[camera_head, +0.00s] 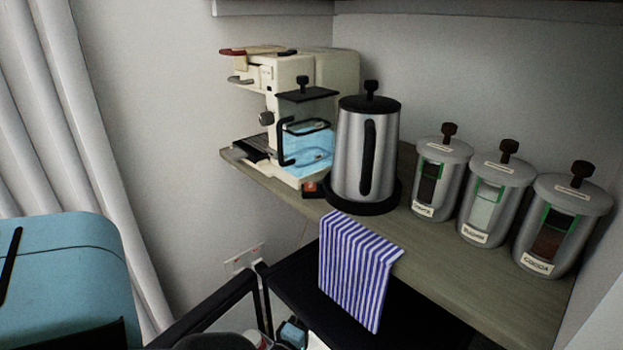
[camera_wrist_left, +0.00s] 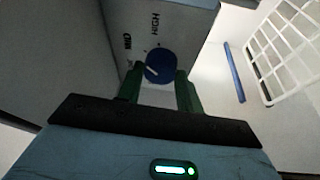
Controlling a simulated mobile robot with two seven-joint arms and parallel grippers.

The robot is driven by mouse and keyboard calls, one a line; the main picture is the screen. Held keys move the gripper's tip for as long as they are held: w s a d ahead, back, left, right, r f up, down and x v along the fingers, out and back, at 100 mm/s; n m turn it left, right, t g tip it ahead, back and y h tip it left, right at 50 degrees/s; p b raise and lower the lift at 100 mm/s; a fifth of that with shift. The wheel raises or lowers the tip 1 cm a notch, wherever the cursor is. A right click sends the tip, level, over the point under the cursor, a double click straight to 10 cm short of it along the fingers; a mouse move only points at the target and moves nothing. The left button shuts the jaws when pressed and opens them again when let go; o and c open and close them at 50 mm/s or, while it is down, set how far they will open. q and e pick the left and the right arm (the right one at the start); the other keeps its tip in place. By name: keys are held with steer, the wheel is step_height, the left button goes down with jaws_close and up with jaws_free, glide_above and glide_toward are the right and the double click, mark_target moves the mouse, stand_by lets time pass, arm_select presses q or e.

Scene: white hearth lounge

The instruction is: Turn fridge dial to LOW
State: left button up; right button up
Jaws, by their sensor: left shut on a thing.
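In the left wrist view, the round blue dial (camera_wrist_left: 160,66) with a white pointer mark sits on a pale grey panel (camera_wrist_left: 120,15). The word HIGH shows above the dial and MID to its upper left; I cannot see the word LOW. My left gripper (camera_wrist_left: 161,82) has its two green fingers on either side of the dial and is shut on it. The white pointer mark slants across the dial's left part, between the fingers. In the head view the dial and the left fingertips are not visible. My right gripper is in neither view.
A white wire rack (camera_wrist_left: 290,45) and a blue strip (camera_wrist_left: 234,72) are right of the dial. Above the dark-framed opening, the wooden counter (camera_head: 440,270) holds a coffee machine (camera_head: 335,75), kettle (camera_head: 350,155) and canisters (camera_head: 440,180). A striped cloth (camera_head: 355,270) hangs over its edge.

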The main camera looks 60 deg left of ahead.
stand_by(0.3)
arm_select(q)
steer(key=o, duration=1)
steer(key=v, duration=0.7)
steer(key=shift+s+d+p, duration=0.25)
steer(key=shift+s+p, duration=0.15)
